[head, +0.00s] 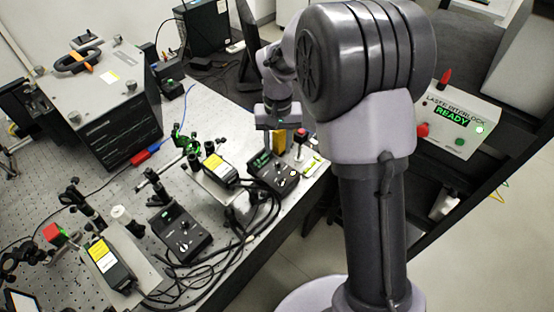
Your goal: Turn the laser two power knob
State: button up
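Two black laser control boxes with knobs sit on the optical bench. The nearer-left control box (180,235) stands clear of my arm. The farther-right control box (272,173) has a small green display and light knobs on its sloped top. I cannot read which box is laser two. My gripper (277,125) hangs just above and behind the right control box, near its display end. Its fingers are too small and partly hidden to show whether they are open or touching anything. A yellow piece (279,141) shows just below it.
Two black laser heads with yellow labels, the left one (108,265) and the right one (219,170), sit beside the control boxes. Black cables (235,225) loop along the bench's front edge. A laser interlock box (455,125) reading READY stands at right. A large grey instrument (112,105) stands at back left.

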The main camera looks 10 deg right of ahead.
aim_at(278, 161)
notch_tip(278, 161, down, 6)
jog(key=shift+b, duration=0.65)
grip_shut()
jog(key=shift+r+n+p, duration=0.25)
jog(key=shift+n+p, duration=0.35)
jog(key=shift+p, duration=0.2)
jog(key=shift+f+n, duration=0.2)
jog(key=shift+n, duration=0.1)
